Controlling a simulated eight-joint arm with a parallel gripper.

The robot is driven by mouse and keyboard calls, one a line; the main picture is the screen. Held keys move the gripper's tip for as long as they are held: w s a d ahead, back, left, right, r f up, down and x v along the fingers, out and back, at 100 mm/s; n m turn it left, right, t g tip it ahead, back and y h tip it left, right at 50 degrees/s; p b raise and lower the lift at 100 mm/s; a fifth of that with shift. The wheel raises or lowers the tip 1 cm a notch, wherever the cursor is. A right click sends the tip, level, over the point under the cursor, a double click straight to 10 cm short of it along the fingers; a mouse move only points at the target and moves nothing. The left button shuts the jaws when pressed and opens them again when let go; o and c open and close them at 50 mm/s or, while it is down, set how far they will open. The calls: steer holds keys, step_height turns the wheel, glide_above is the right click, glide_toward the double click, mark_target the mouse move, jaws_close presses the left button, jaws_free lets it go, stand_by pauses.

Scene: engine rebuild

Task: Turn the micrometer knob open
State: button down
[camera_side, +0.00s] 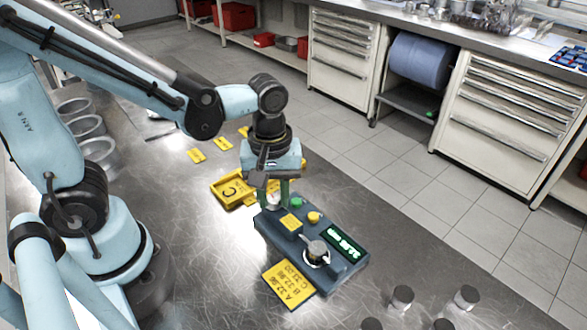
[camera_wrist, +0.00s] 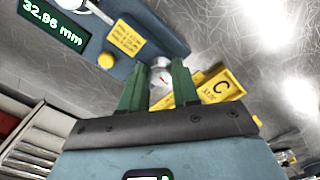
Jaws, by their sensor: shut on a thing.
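The micrometer (camera_side: 342,272) is a dark grey-blue bench unit on the metal table. Its green-lit display (camera_wrist: 54,20) reads 32.96 mm in the wrist view. The side view shows my gripper (camera_side: 279,192) over the unit's far left end, where the fingers partly hide the knob.
A yellow tray marked C (camera_side: 221,183) lies close behind my gripper. Several metal cylinders (camera_side: 402,297) stand at the lower right.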

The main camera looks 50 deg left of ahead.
steer(key=m, duration=1)
steer(key=shift+m, duration=0.4)
steer(key=m, duration=0.5)
steer(key=shift+m, duration=0.3)
steer(key=m, duration=0.5)
steer(key=shift+m, duration=0.4)
steer(key=c, duration=0.8)
jaws_free()
